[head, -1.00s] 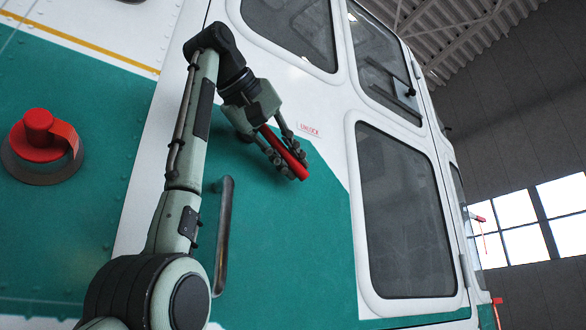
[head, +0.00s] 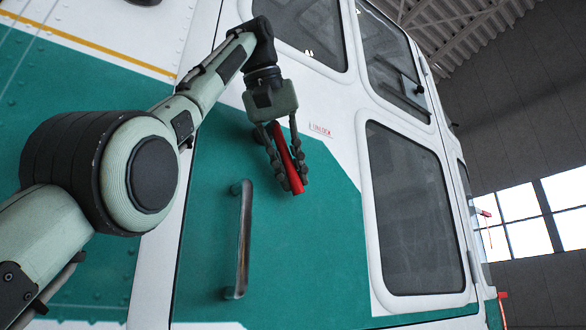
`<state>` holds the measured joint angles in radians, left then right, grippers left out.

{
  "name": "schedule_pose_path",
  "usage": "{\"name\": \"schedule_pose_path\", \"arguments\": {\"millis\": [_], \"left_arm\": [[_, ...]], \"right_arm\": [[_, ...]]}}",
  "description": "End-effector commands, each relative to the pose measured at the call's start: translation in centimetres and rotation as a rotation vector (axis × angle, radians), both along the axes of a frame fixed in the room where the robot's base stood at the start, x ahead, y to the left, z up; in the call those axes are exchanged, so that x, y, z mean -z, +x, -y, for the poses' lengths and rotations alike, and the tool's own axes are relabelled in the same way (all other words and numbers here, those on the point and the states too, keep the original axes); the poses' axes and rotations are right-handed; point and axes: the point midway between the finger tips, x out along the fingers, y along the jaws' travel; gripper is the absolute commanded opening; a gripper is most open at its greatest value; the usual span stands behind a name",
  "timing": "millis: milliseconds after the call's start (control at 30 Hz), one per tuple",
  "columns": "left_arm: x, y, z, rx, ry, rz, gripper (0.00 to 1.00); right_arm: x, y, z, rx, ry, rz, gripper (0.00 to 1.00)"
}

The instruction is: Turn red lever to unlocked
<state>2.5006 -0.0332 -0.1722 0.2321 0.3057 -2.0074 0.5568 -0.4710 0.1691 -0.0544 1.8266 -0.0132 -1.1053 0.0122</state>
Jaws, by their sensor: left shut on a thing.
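The red lever (head: 287,158) is on the teal and white helicopter door, pointing down and slightly to the right. My left gripper (head: 295,188) is over it from above, with its fingers on both sides of the lever, shut on it. My right gripper is not in view.
A metal door handle (head: 242,240) stands upright below and left of the lever. Dark windows (head: 412,210) are to the right and above. My left arm covers the left part of the view. The teal panel below the lever is clear.

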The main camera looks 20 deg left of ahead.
Motion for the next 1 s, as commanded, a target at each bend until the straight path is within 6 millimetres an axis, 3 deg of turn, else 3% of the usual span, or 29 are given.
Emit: {"name": "schedule_pose_path", "arguments": {"millis": [300,333,500,1000], "left_arm": [[0.15,-0.06,-0.06,0.000,0.001,-0.007,0.00],[0.16,-0.07,-0.07,0.000,0.001,-0.008,0.19],[0.13,-0.05,-0.05,0.000,0.001,-0.006,0.38],[0.08,-0.02,0.01,0.001,-0.001,-0.002,0.38]], "right_arm": [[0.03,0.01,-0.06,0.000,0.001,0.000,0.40],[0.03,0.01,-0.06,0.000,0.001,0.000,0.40],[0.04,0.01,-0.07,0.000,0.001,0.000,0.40],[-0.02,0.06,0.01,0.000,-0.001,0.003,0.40]]}}
